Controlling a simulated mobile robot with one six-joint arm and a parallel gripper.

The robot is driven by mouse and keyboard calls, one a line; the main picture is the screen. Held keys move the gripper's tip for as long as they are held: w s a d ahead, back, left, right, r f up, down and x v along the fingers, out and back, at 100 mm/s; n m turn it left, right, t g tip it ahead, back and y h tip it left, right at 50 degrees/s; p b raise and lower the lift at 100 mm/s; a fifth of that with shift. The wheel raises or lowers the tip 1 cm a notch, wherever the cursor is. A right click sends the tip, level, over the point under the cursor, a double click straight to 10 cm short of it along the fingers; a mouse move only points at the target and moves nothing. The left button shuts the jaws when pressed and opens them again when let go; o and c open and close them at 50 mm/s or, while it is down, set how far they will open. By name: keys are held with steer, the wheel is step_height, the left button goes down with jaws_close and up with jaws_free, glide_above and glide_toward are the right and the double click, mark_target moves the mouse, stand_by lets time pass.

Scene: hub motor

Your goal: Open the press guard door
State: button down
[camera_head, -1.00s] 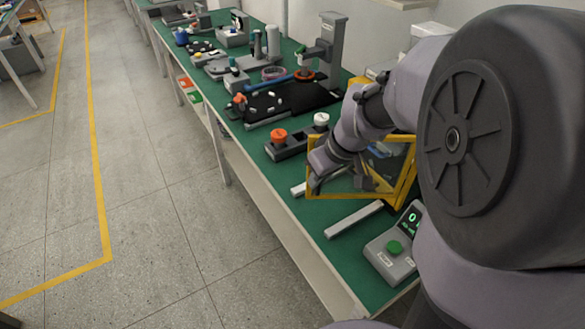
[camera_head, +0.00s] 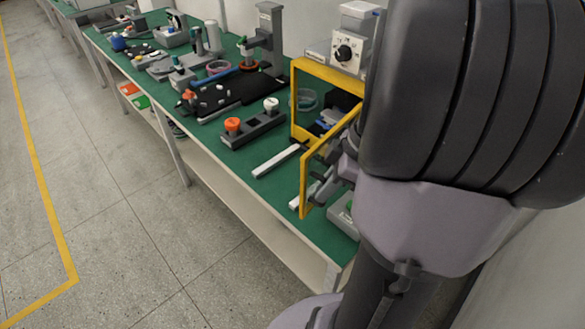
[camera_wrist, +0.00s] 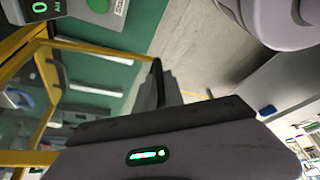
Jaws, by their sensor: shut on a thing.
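The press guard (camera_head: 297,105) is a yellow-framed box on the green bench, its front open onto the inside. Its yellow-framed clear door (camera_head: 304,187) stands swung out toward the bench's front edge, hinged on the right side. My gripper (camera_head: 333,160) is at the right-hand face of the door, partly hidden by my arm. It is shut on the door's handle, which the fingers mostly hide. In the wrist view the dark fingers (camera_wrist: 158,85) are beside the yellow door frame (camera_wrist: 85,46).
A light bar (camera_head: 277,161) lies on the bench left of the door. A control box with a green display (camera_wrist: 38,8) is close by in the wrist view. Floor before the bench is clear.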

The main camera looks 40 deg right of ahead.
steer(key=shift+s+d, duration=0.15)
steer(key=shift+s, duration=0.25)
steer(key=c, duration=1.5)
jaws_free()
steer(key=p+v, duration=0.8)
steer(key=v, duration=0.9)
steer(key=shift+s+r, duration=0.1)
steer(key=shift+r, duration=0.1)
